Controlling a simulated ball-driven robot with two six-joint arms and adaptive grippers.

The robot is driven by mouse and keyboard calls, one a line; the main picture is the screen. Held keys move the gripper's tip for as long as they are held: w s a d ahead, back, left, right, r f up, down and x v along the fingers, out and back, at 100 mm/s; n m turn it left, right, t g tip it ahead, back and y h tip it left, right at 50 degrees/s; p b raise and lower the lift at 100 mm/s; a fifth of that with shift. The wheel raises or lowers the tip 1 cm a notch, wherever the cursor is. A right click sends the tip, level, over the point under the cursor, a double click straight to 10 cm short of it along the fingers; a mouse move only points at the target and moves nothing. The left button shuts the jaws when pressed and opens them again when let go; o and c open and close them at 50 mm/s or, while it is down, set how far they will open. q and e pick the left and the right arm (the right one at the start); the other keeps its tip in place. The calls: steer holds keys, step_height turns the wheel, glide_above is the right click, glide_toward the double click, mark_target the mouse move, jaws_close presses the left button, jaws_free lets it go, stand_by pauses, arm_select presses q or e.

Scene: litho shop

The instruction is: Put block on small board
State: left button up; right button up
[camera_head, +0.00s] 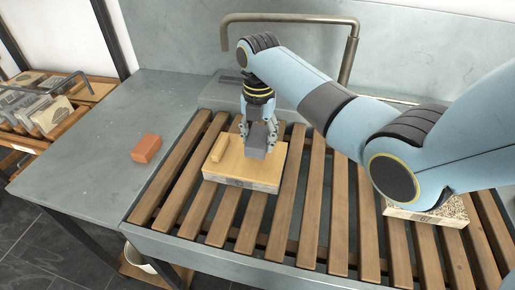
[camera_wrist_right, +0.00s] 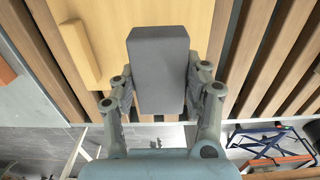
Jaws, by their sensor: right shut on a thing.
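My right gripper (camera_head: 258,140) is shut on a dark grey block (camera_head: 256,153), over the small board (camera_head: 245,176), a pale wood-topped slab with a grey stone-like side lying on the slats. In the right wrist view the block (camera_wrist_right: 158,65) sits between the two fingers (camera_wrist_right: 160,88), with the board's wooden face (camera_wrist_right: 110,25) behind it. I cannot tell whether the block touches the board. A small wooden bar (camera_head: 218,155) lies at the board's left edge. My left gripper is not in view.
An orange-red brick (camera_head: 146,149) lies on the grey counter (camera_head: 95,170) to the left. A speckled slab (camera_head: 437,216) lies on the slatted rack (camera_head: 310,215) under my right arm. A bent pipe (camera_head: 290,18) stands behind. A rack of stones (camera_head: 50,115) is at far left.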

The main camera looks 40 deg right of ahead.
steer(key=shift+w+f, duration=0.2)
steer(key=shift+w, duration=0.05)
steer(key=shift+f, duration=1.95)
steer(key=shift+f, duration=0.15)
steer(key=o, duration=1.4)
